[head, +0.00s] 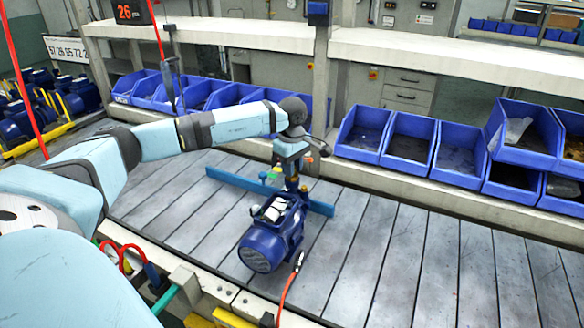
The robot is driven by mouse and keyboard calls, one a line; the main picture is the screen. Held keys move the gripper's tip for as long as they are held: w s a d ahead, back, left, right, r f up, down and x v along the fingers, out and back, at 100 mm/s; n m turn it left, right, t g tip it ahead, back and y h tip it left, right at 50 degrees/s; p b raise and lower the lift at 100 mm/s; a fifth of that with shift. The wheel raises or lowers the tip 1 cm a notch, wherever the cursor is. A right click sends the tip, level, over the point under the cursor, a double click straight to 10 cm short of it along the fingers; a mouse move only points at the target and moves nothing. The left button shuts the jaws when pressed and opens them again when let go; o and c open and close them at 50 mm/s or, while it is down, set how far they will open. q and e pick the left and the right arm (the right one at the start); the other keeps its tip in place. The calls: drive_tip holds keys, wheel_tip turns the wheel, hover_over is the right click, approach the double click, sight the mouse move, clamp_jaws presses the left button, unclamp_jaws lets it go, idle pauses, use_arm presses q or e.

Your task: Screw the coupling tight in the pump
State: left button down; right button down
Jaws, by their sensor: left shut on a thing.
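The blue pump (270,245) stands on the slatted grey line, its rounded end toward me. Its open top shows pale parts inside. My left gripper (292,182) points down over the pump's far end. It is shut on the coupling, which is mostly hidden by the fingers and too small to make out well. I cannot tell how deep the coupling sits in the pump. My right gripper is out of view.
A blue bar (228,180) lies across the line behind the pump. A red hose (286,287) runs from beside the pump to the front edge. Blue bins (407,148) line the back. The slats at right are clear.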

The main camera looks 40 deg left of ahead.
use_arm(q)
drive_tip(key=shift+f, duration=0.1)
drive_tip(key=shift+f+m, duration=0.1)
drive_tip(key=shift+m, duration=0.5)
drive_tip(key=shift+m+b, duration=0.45)
drive_tip(key=shift+m, duration=0.65)
drive_tip(key=c, duration=1)
unclamp_jaws()
